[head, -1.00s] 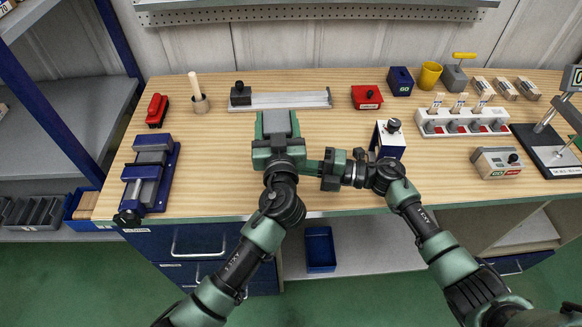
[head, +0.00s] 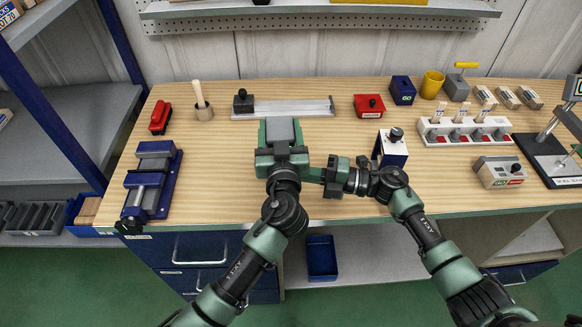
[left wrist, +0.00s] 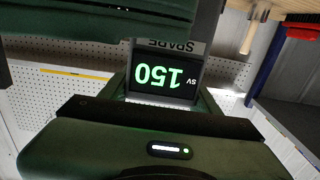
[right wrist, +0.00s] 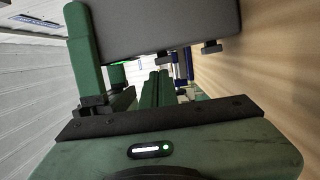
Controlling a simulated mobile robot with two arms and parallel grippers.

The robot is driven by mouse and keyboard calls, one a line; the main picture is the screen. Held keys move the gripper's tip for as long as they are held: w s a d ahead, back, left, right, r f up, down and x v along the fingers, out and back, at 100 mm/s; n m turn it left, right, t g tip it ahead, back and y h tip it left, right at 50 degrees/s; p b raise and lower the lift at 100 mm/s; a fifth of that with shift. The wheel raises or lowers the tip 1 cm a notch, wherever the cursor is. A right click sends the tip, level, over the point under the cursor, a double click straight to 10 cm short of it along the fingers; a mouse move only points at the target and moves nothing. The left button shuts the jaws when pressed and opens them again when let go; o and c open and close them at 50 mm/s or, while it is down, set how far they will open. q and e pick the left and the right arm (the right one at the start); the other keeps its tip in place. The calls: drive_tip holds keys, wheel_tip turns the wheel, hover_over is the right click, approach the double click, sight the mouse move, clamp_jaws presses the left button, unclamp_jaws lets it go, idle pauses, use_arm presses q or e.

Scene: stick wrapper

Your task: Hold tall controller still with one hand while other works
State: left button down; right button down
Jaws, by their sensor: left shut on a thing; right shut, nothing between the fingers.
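The tall controller (head: 280,131) is a grey box on the workbench, standing between the fingers of my left gripper (head: 281,140). In the left wrist view its display (left wrist: 165,77) reads 150 SV, upside down, next to a SPARE label (left wrist: 170,46). My left gripper is shut on it. My right gripper (head: 312,174) is shut and empty, pointing left close to the controller's near side. In the right wrist view a large grey body (right wrist: 165,25), likely the controller, fills the top above the shut fingers (right wrist: 156,88). I cannot tell whether they touch it.
A white and blue box with a black knob (head: 391,150) stands right of my right gripper. A socket strip (head: 464,130) and a small control box (head: 498,171) are farther right. A blue vise (head: 150,182) is at left. The bench between vise and controller is clear.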

drive_tip(key=s, duration=0.4)
drive_tip(key=shift+f, duration=0.15)
drive_tip(key=v, duration=1)
drive_tip(key=shift+s, duration=0.2)
idle(1.9)
drive_tip(key=shift+w+f+n, duration=0.2)
drive_tip(key=shift+f+n, duration=0.2)
drive_tip(key=x, duration=0.9)
drive_tip(key=shift+a+r, duration=0.15)
drive_tip(key=shift+a, duration=0.15)
drive_tip(key=w, duration=0.3)
drive_tip(key=shift+w+a, duration=0.1)
drive_tip(key=shift+a, duration=0.15)
drive_tip(key=shift+w+r, duration=0.1)
drive_tip(key=shift+w, duration=0.35)
